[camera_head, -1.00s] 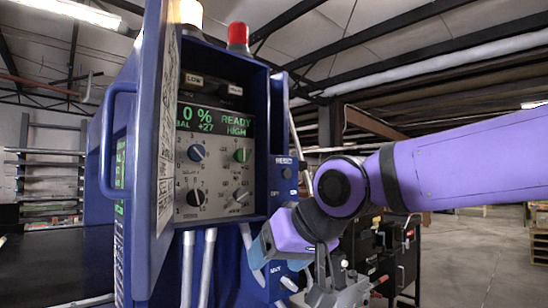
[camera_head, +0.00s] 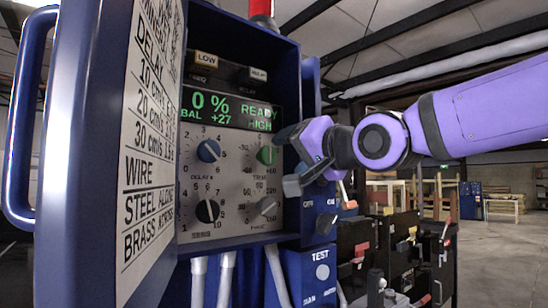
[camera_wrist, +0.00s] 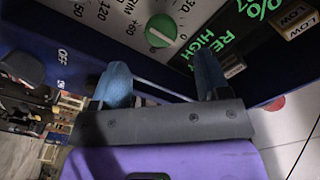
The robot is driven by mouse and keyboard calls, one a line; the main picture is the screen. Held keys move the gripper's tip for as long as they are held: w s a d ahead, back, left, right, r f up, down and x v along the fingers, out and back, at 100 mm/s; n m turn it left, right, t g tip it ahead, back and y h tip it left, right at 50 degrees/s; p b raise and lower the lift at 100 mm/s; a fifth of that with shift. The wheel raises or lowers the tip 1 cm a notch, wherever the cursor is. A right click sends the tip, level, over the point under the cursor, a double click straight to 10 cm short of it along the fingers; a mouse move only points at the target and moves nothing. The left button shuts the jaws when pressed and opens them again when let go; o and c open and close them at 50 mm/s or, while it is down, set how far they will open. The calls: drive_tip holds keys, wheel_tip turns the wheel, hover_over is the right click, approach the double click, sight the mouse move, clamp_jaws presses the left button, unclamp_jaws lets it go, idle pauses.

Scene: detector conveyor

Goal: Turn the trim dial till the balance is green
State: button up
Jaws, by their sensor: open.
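The trim dial is a round green knob (camera_head: 266,155) at the upper right of the panel inside the open blue cabinet. In the wrist view the green knob (camera_wrist: 161,30) lies ahead of and between the fingers, with its pointer slot near the +60 end. The display (camera_head: 230,110) reads 0 %, BAL +27, READY and HIGH in green characters. My gripper (camera_head: 289,160) is open and empty, just right of the dial, with one finger above and one below its height. In the wrist view my fingertips (camera_wrist: 162,72) appear short of the knob, not touching it.
The open door (camera_head: 80,170) stands at the left. The cabinet's right wall is close to my gripper. Free floor lies at right.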

sight(270, 156)
drive_tip(key=x, duration=0.8)
drive_tip(key=shift+a, duration=0.2)
drive_tip(key=c, duration=0.9)
drive_tip(key=shift+n, duration=0.4)
drive_tip(key=n, duration=0.5)
drive_tip(key=shift+d, duration=0.1)
drive_tip(key=n, duration=0.5)
drive_tip(key=shift+n, duration=0.4)
